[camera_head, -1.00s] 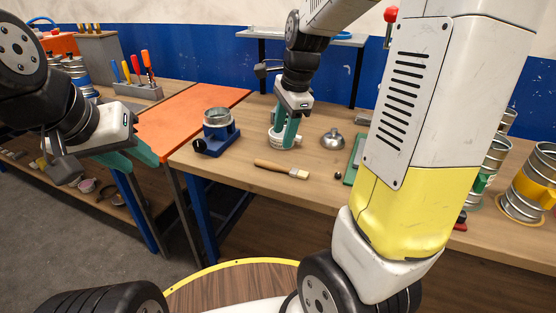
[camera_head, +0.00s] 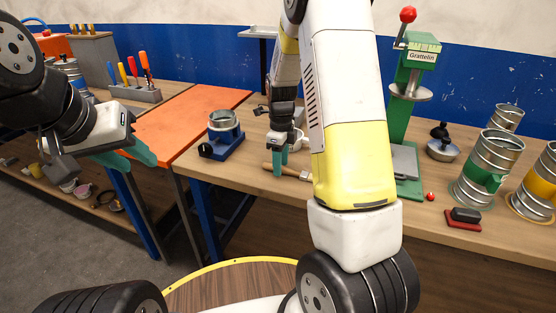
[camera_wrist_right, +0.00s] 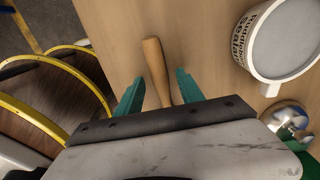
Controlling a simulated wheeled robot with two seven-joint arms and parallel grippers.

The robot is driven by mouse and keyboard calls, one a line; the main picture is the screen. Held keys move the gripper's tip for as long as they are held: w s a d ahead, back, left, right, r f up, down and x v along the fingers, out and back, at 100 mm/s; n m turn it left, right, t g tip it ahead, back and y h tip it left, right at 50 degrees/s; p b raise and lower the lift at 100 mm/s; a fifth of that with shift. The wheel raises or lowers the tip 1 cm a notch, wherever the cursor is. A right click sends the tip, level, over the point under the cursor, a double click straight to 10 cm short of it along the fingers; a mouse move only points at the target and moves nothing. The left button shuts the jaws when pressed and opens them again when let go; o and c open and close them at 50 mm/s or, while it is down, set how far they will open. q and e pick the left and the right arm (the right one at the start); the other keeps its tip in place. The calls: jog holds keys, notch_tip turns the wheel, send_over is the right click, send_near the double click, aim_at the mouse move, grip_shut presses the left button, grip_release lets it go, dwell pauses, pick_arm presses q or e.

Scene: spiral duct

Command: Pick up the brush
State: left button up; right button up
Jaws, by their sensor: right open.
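The brush lies on the wooden workbench (camera_head: 250,182). Its wooden handle (camera_head: 267,167) shows left of my right gripper in the head view; the bristle end is hidden there. In the right wrist view, the handle (camera_wrist_right: 155,65) runs between the two teal fingers of my right gripper (camera_wrist_right: 159,90). That gripper is open, with a gap on each side of the handle. In the head view, my right gripper (camera_head: 281,172) points down at the brush. My left gripper (camera_head: 134,168) hangs at the left, away from the brush, with its teal fingertips apart.
A white mug with lettering (camera_wrist_right: 268,50) stands close to my right gripper. A blue stand with a metal ring (camera_head: 223,133) is left of the brush.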

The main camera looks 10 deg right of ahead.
jog(key=shift+f, duration=0.45)
jog(key=shift+c, duration=0.3)
grip_shut()
jog(key=shift+r, duration=0.1)
